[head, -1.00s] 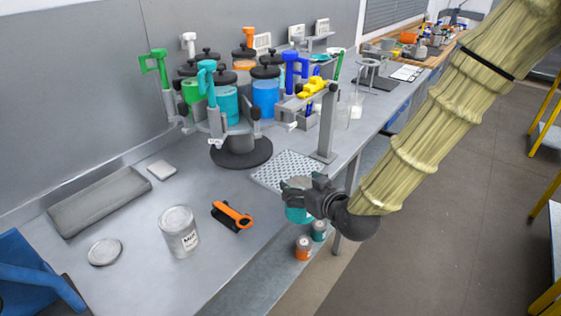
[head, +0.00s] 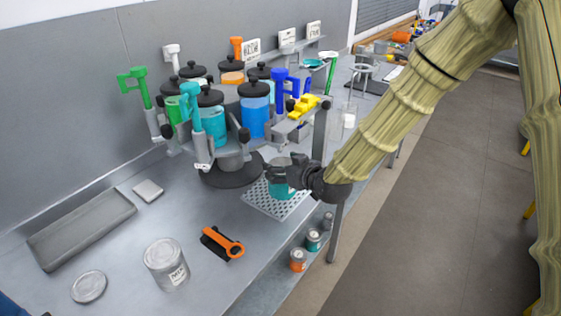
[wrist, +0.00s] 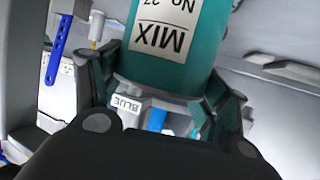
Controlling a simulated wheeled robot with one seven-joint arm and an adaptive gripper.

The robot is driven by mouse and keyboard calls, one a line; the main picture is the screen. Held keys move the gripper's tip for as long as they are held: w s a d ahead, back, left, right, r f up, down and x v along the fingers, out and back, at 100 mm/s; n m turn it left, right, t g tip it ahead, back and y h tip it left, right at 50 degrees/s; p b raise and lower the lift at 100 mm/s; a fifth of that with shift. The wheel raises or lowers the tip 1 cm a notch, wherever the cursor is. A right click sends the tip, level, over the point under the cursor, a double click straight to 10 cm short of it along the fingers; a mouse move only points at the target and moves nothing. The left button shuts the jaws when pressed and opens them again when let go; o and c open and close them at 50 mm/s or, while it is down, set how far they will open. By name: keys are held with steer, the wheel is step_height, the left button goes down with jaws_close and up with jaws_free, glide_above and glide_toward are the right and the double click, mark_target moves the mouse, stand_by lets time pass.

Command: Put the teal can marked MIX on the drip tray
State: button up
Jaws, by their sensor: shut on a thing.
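The teal can (wrist: 172,60) with a white label reading MIX is between the fingers of my gripper (wrist: 165,100) in the wrist view. In the head view my gripper (head: 290,178) is shut on the teal can (head: 281,190), whose side is partly hidden by the fingers. The can looks upright and appears over the perforated drip tray (head: 262,206). I cannot tell whether its base touches the tray.
A carousel (head: 228,172) with several colored canisters stands just behind the can. A grey post (head: 320,135) rises close by. An orange-handled tool (head: 222,243) and a grey can (head: 166,263) sit nearer the front. Small cans (head: 298,260) stand on a lower shelf.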

mark_target(281, 158)
steer(key=w, duration=0.1)
steer(key=w+p, duration=0.1)
steer(key=w, duration=0.3)
steer(key=shift+a+f, duration=0.25)
steer(key=shift+a, duration=0.15)
steer(key=shift+w+p, duration=0.4)
steer(key=shift+p, duration=0.05)
steer(key=shift+f+p, duration=0.8)
steer(key=shift+f, duration=0.95)
steer(key=shift+c, duration=0.2)
steer(key=shift+f, duration=0.1)
steer(key=o, duration=1.9)
